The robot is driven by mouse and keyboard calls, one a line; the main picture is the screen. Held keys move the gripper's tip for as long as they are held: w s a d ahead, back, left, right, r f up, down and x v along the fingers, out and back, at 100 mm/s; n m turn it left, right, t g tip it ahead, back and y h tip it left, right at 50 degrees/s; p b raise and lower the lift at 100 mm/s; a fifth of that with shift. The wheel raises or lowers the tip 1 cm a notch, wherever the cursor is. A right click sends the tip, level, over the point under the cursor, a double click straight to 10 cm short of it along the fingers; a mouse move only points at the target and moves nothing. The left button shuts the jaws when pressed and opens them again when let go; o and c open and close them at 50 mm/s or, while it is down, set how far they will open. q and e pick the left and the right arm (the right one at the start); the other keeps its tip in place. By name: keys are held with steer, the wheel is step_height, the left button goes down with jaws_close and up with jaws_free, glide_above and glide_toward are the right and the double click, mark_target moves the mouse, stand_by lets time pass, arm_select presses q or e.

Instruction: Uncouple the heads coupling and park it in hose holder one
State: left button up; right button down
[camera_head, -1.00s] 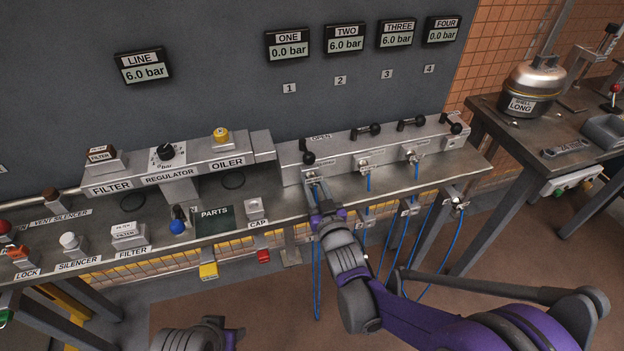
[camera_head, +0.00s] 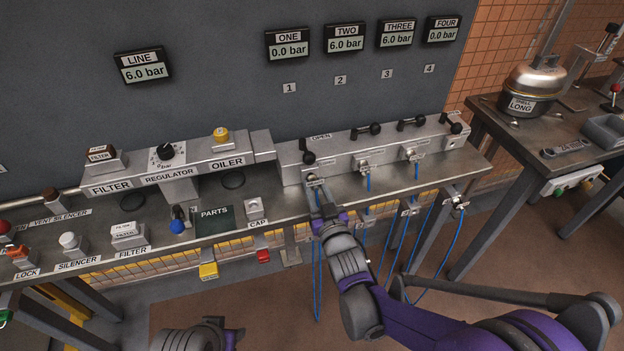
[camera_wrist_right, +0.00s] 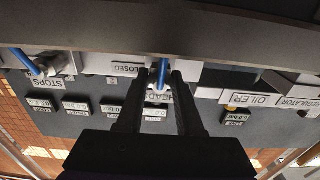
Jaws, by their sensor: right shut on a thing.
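My right gripper (camera_head: 316,189) is at the first outlet on the left of the manifold (camera_head: 345,155), below valve handle one. In the right wrist view, its black fingers (camera_wrist_right: 160,85) are closed around the heads coupling (camera_wrist_right: 158,84), in front of the HEADS label. A blue hose (camera_wrist_right: 164,67) runs from this coupling. The fingers hide much of it, so I cannot tell whether it is still seated. Valve handle one (camera_head: 308,152) points down, and display ONE (camera_head: 289,46) reads 0.0 bar. No holder's number is readable.
Other couplings with blue hoses (camera_head: 369,183) are on the manifold to the right. The parts mat (camera_head: 215,222) and CAP block (camera_head: 253,208) are to the left.

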mark_target(316, 190)
steer(key=shift+v, duration=2.45)
